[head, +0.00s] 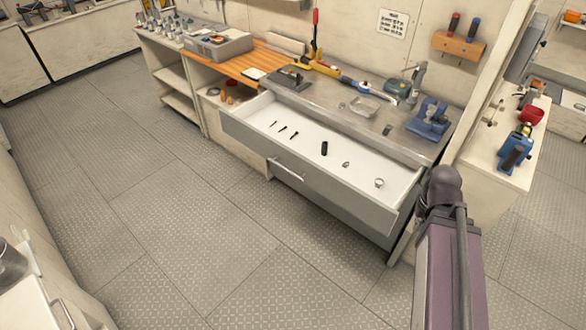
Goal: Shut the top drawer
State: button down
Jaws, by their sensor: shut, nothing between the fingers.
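The top drawer (240,127) stands pulled well out from under the metal worktop in the head view. It has a grey front, a white inside and a long bar handle (287,170). Several small items lie spread inside it, among them a black cylinder (324,148), a ring-shaped piece (379,183) and thin dark pieces (283,131). Nothing visible sticks up above the drawer's rim. A purple-grey part of my arm with a dark rounded end shows at the right, near the drawer's right front corner. My gripper's fingers are not in view.
The worktop (330,98) carries a blue vise (428,122), a clear tray (364,106) and other tools. An orange wooden top (245,66) and open shelves continue left. The patterned floor (170,190) before the drawer is clear. A white unit (45,300) stands at the lower left.

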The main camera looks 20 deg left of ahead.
aim_at(353, 189)
jog(key=u, duration=0.05)
jog(key=i, duration=1)
jog(key=z, duration=0.05)
